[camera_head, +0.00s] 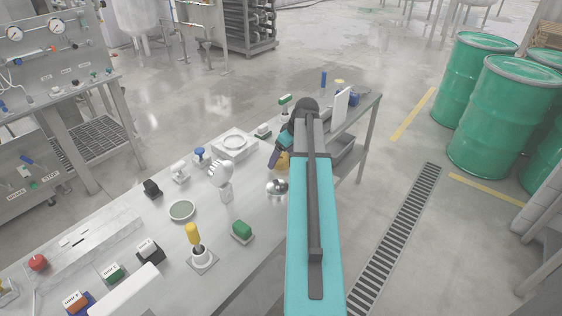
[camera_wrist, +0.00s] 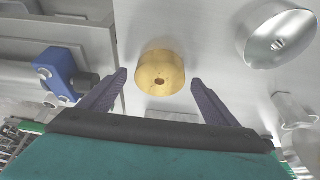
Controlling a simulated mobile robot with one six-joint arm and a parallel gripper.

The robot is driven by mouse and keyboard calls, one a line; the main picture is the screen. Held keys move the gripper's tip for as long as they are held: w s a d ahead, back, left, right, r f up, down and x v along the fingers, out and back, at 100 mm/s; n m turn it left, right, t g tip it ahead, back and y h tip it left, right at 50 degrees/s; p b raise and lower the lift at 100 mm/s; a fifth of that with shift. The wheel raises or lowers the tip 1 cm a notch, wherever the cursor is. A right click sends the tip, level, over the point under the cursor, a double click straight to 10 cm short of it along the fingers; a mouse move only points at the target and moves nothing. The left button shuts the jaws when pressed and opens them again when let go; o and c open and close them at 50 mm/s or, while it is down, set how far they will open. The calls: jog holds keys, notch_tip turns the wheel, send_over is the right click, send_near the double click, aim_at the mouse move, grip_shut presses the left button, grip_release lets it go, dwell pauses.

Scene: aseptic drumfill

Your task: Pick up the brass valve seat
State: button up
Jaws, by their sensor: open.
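The brass valve seat (camera_wrist: 160,68), a short golden cylinder with a small dark hole, is in the upper middle of the wrist view. My gripper (camera_wrist: 159,78) is open, with one purple finger on either side of the seat and visible gaps to both fingertips. The seat does not appear held. In the head view, a brass-coloured piece (camera_head: 283,160) shows beside my gripper (camera_head: 275,156) above the steel bench, partly hidden by my arm.
A shiny metal dome (camera_head: 277,187) lies close by on the bench; it also shows in the wrist view (camera_wrist: 278,38). A blue fitting (camera_wrist: 58,70) is left of my fingers. A white ring on a block (camera_head: 234,143) and several fittings crowd the bench's left. Green drums (camera_head: 505,115) stand right.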

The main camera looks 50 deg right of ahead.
aim_at(283, 158)
jog(key=c, duration=1.2)
jog(key=shift+d+r, duration=0.1)
jog(key=shift+r, duration=0.05)
jog(key=shift+c, duration=0.2)
jog(key=shift+r+b, duration=0.6)
jog(key=shift+r, duration=0.85)
jog(key=s+d+b, duration=0.1)
jog(key=s+d, duration=0.1)
jog(key=s, duration=0.2)
jog(key=s+d+r+b, duration=0.1)
jog(key=s+d, duration=0.2)
jog(key=s, duration=0.2)
jog(key=s+d+r+b, duration=0.1)
jog(key=s+d, duration=0.1)
jog(key=s, duration=0.3)
jog(key=shift+d, duration=0.4)
jog(key=shift+f, duration=0.1)
jog(key=o, duration=0.4)
jog(key=c, duration=0.9)
jog(key=shift+w, duration=0.1)
